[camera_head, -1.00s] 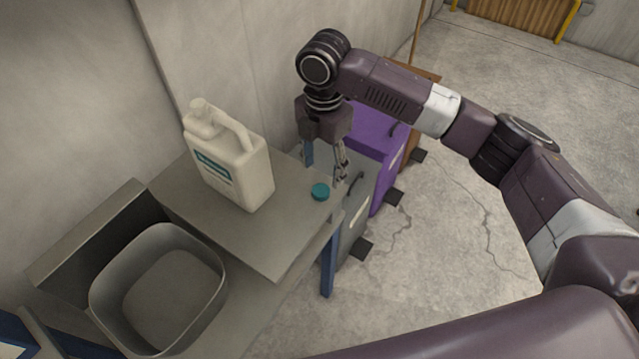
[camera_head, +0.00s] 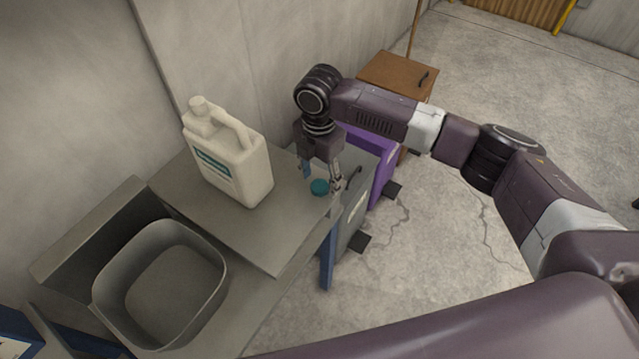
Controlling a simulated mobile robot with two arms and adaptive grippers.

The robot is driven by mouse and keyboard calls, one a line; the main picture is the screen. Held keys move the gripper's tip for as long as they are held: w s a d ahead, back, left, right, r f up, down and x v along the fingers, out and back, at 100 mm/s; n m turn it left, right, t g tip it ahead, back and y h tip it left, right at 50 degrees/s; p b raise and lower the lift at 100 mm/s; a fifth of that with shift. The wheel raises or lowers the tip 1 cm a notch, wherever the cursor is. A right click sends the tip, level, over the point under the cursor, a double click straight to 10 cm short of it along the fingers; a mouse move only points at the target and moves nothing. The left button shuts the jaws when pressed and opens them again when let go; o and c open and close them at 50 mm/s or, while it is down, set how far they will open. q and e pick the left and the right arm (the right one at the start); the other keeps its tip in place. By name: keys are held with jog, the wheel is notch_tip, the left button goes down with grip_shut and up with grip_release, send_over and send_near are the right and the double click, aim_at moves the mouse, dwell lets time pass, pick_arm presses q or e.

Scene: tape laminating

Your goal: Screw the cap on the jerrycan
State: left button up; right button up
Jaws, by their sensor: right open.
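The cream jerrycan (camera_head: 236,165) stands upright on the grey table, with a handle and a neck at its upper left. The teal cap (camera_head: 319,187) lies on the table near its right edge, to the right of the jerrycan and apart from it. My right gripper (camera_head: 320,184) points down over the cap, open, with one finger on each side of it in the picture. I cannot tell whether the fingers touch the cap. My left gripper is not in view.
A grey basin (camera_head: 225,275) stands at the lower left of the table (camera_head: 255,238). A purple cabinet (camera_head: 384,165) and a brown wooden cabinet (camera_head: 400,75) stand behind my right arm. A wall rises behind the table.

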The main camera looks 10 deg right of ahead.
aim_at(319, 186)
jog(key=shift+f, duration=0.55)
jog(key=shift+c, duration=0.5)
jog(key=c, duration=0.7)
jog(key=shift+r, duration=0.1)
notch_tip(319, 186, up, 20)
jog(key=shift+f+b, duration=0.1)
jog(key=shift+b, duration=0.95)
